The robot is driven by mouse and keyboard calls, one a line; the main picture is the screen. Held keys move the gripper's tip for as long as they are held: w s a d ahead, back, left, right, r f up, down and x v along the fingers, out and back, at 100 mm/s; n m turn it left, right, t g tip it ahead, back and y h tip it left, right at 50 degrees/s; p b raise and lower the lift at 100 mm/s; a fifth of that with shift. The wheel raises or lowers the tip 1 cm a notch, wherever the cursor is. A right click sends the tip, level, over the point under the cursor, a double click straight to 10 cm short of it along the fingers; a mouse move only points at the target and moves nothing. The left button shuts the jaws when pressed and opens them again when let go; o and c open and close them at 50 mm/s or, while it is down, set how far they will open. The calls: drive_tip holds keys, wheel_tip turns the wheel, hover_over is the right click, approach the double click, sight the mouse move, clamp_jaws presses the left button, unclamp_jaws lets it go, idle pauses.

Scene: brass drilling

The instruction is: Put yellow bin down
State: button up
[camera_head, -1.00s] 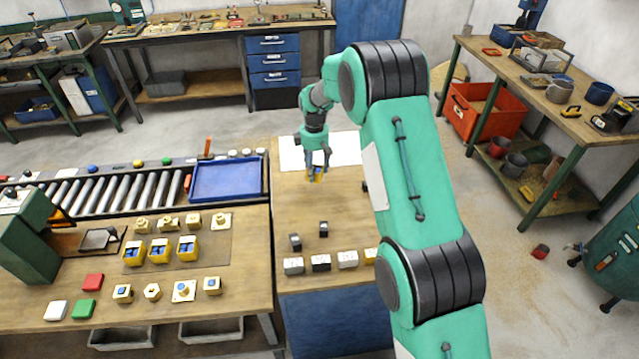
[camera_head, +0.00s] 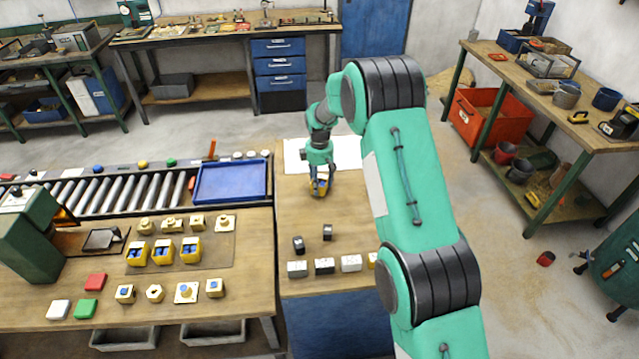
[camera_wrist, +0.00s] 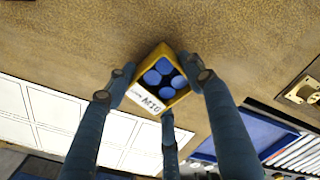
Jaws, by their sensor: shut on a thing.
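The yellow bin (camera_wrist: 159,77) is small, with blue round pieces inside and a white label reading "M10" on one side. My gripper (camera_wrist: 160,90) is shut on it, with dark fingers on both sides and one below in the wrist view. In the head view my gripper (camera_head: 320,181) points down over the wooden table (camera_head: 345,222), just in front of the white sheet, and the yellow bin shows only partly between the fingers. I cannot tell whether the bin touches the table.
A white sheet (camera_head: 297,155) lies at the table's back. Two small dark items (camera_head: 299,244) and several labelled blocks (camera_head: 297,269) stand near its front. The blue tray (camera_head: 230,181) and three yellow bins (camera_head: 163,250) are to the left. The table's middle is clear.

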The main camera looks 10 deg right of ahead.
idle(0.3)
drive_tip(key=o, duration=1.2)
drive_tip(key=shift+r, duration=0.1)
wheel_tip(320, 180, up, 12)
drive_tip(key=p, duration=0.1)
idle(0.5)
